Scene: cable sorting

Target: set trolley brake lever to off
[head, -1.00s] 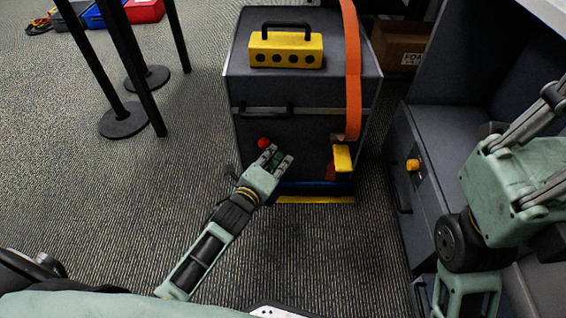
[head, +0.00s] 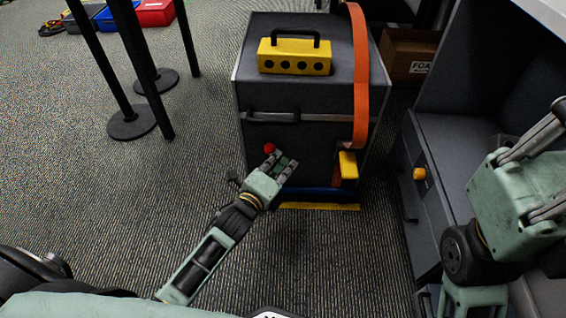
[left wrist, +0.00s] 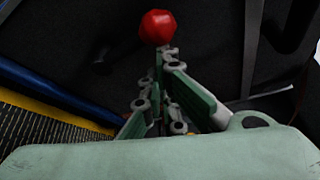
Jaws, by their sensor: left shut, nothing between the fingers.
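A red knob (head: 269,149) sits low on the front of the dark grey trolley cabinet (head: 292,143); I take it for the end of the brake lever. My left gripper (head: 280,158) is shut and empty just below and right of the knob in the head view. In the left wrist view the knob (left wrist: 157,27) is just beyond the fingertips (left wrist: 165,57); I cannot tell whether they touch. The lever's shaft is mostly hidden. My right gripper (head: 545,160) is at the right edge, its fingertips out of view.
A yellow block with holes and a handle (head: 295,57) stands on the cabinet, and an orange strap (head: 361,80) hangs down its front. A grey unit with an orange knob (head: 419,174) is at right. Black posts (head: 132,121) stand at left. Carpet between is clear.

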